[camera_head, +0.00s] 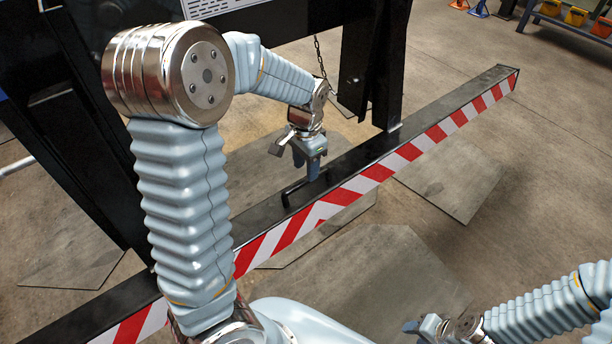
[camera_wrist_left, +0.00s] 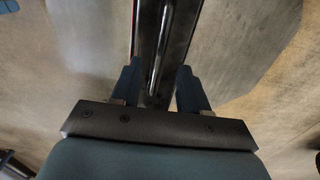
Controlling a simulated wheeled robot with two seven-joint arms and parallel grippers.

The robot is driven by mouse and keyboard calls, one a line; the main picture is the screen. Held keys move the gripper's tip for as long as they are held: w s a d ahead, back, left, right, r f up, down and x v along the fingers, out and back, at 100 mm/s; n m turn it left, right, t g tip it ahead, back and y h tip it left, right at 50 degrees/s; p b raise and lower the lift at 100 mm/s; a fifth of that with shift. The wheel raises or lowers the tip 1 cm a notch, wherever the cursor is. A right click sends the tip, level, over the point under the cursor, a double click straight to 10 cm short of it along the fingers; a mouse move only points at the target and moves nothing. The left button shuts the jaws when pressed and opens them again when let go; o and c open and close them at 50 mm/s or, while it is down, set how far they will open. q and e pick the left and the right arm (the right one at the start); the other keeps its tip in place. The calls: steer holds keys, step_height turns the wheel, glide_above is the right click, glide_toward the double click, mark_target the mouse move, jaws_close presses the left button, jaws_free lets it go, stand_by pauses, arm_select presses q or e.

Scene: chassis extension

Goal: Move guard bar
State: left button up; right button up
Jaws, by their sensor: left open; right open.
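The guard bar (camera_head: 408,152) is a long black beam with a red-and-white striped front face. It runs diagonally from the lower left to the upper right in the head view. A black handle (camera_head: 290,188) stands on its top near the middle. My left gripper (camera_head: 313,176) is at the handle's far end, and part of the handle is hidden there. In the left wrist view, its two open fingers (camera_wrist_left: 157,90) sit on either side of the handle bar (camera_wrist_left: 165,45). My right gripper (camera_head: 410,327) is low at the right, away from the bar, and its fingers are barely visible.
A black upright post (camera_head: 385,70) rises behind the bar, with a hanging chain (camera_head: 319,55) beside it. Dark frame members stand at the left. Flat plates (camera_head: 440,185) lie on the concrete floor. A shelf with coloured bins (camera_head: 575,17) is at the far upper right. The floor at right is open.

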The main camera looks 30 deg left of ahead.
arm_select(q)
steer(key=shift+d+f, duration=0.1)
steer(key=shift+f, duration=1.8)
jaws_close()
